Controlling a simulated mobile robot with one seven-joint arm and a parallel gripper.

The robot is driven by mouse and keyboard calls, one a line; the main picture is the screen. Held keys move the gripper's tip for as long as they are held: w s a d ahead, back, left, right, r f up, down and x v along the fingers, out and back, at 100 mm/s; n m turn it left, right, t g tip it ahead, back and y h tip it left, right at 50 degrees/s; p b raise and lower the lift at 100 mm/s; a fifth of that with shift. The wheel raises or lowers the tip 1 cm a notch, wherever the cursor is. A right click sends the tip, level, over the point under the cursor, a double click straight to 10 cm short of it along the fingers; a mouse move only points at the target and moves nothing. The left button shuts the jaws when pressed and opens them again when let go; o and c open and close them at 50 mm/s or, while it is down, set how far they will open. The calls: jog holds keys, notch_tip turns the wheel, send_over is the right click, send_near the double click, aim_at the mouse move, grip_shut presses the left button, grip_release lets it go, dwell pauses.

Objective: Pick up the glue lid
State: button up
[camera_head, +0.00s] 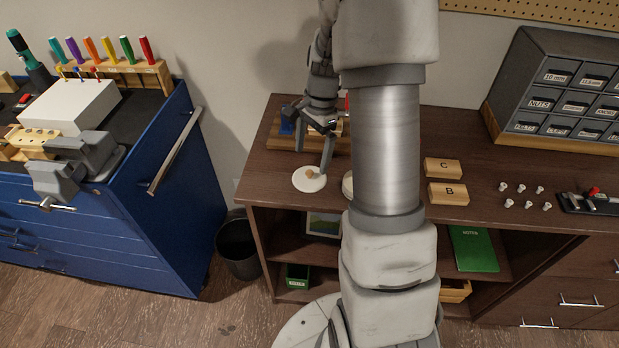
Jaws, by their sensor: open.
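A round white disc with a small brown knob, which looks like the glue lid (309,184), lies flat near the front left of the brown workbench. My gripper (312,146) is open and points down just behind and above the lid. One finger reaches down close to the knob; I cannot tell whether it touches it. Nothing shows between the fingers. A second white round thing (347,186) sits just right of the lid, mostly hidden behind my arm.
A wooden holder (283,143) with tools stands behind my gripper. Wooden blocks marked C (442,168) and B (447,194) lie right of my arm, then several small white pegs. A drawer organizer (560,95) stands at the back right. A blue cabinet (178,215) is at left.

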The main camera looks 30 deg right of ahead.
aim_at(310, 172)
jog(key=f, duration=0.5)
jog(key=shift+s+a+f+b, duration=0.15)
jog(key=shift+s+a+b, duration=0.05)
jog(key=shift+a+b, duration=0.1)
jog(key=c, duration=1.4)
jog(key=shift+s, duration=0.1)
grip_shut()
jog(key=shift+f, duration=0.1)
